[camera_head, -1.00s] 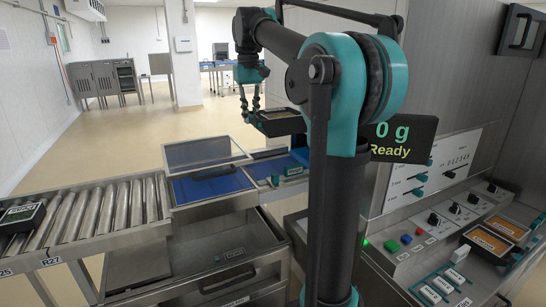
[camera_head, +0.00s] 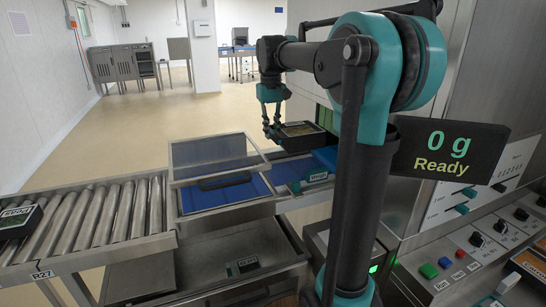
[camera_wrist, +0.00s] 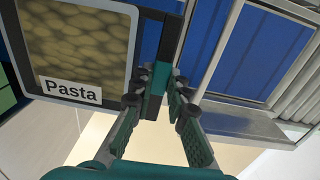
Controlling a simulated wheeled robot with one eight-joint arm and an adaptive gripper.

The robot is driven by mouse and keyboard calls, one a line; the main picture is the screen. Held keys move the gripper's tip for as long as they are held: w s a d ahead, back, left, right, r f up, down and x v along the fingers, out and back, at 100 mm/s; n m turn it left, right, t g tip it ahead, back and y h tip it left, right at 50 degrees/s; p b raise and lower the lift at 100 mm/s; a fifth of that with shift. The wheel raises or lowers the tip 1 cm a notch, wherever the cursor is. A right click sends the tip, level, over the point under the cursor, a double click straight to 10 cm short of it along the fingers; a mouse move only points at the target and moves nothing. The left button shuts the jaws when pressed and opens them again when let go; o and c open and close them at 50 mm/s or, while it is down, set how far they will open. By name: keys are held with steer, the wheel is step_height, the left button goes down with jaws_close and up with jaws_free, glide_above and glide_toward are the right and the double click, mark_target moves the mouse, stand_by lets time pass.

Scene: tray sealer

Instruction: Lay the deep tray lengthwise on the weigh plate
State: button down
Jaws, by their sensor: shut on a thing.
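A dark-rimmed tray (camera_head: 299,129) with tan contents hangs from my gripper (camera_head: 272,134). In the wrist view the tray (camera_wrist: 88,45) bears a "Pasta" label, and my gripper (camera_wrist: 160,88) is shut on its rim. The tray is raised above the blue surface behind the framed guard. A small teal-edged tag (camera_head: 317,177), seemingly reading "Weigh", sits beside a blue strip (camera_head: 290,172) below the tray. I cannot make out the weigh plate's outline for sure. The scale display (camera_head: 447,152) reads "0 g Ready".
A roller conveyor (camera_head: 110,215) runs along the left, with a black tray (camera_head: 18,222) at its end. A framed clear guard (camera_head: 215,150) stands over a blue belt (camera_head: 225,192). An open steel compartment (camera_head: 230,262) lies below. A control panel (camera_head: 475,250) stands at right.

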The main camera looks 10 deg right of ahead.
step_height(320, 180, down, 10)
steer(key=shift+r, duration=0.2)
steer(key=shift+f, duration=0.1)
stand_by(0.3)
steer(key=c, duration=1.5)
jaws_free()
step_height(320, 180, up, 12)
steer(key=shift+a+r, duration=0.1)
steer(key=shift+s, duration=0.1)
